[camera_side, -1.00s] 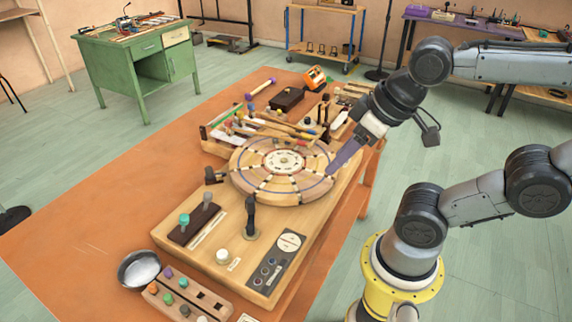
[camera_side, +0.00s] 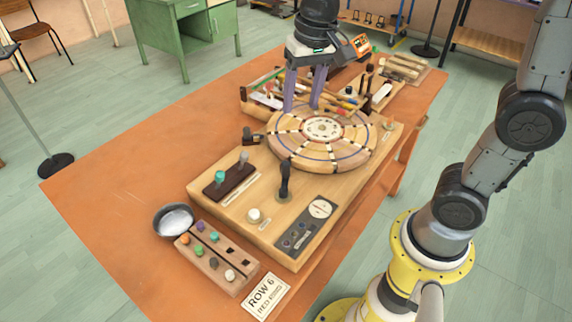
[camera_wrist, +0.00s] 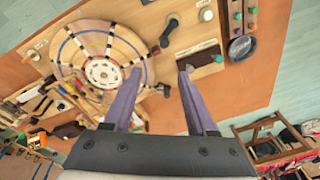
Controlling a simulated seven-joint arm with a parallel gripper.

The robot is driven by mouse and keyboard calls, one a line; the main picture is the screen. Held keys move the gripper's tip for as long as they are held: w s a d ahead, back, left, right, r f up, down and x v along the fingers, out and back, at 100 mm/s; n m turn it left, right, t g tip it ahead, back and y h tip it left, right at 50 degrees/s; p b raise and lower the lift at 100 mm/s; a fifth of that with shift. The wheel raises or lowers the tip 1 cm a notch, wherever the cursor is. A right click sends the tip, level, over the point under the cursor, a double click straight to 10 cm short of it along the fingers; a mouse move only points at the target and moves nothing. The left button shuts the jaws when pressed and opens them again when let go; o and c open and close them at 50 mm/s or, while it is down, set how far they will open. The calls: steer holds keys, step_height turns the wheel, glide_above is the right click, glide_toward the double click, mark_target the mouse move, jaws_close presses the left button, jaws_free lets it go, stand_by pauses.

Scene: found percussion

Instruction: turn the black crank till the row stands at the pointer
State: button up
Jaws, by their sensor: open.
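The black crank (camera_side: 285,183) stands upright on the wooden base, in front of the round wheel; it also shows in the wrist view (camera_wrist: 168,32). The pale wooden wheel (camera_side: 347,152) has coloured rings and dark pegs in radial rows. A small dark bracket (camera_side: 250,137) sits at its left rim; I cannot tell whether this is the pointer. A card reading "ROW 6" (camera_side: 266,296) lies at the table's front. My gripper (camera_side: 301,109) points down above the wheel's back left part, open and empty, apart from the crank.
A dark rack with pegs (camera_side: 229,182), a white knob (camera_side: 254,215) and a grey panel (camera_side: 307,228) are on the base around the crank. A metal bowl (camera_side: 174,220) and peg block (camera_side: 216,260) stand in front. The table's left side is clear.

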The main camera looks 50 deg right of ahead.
steer(key=g, duration=0.1)
glide_above(286, 163)
step_height(286, 163, down, 5)
steer(key=shift+g, duration=0.3)
step_height(286, 163, down, 14)
steer(key=shift+w, duration=0.1)
jaws_close()
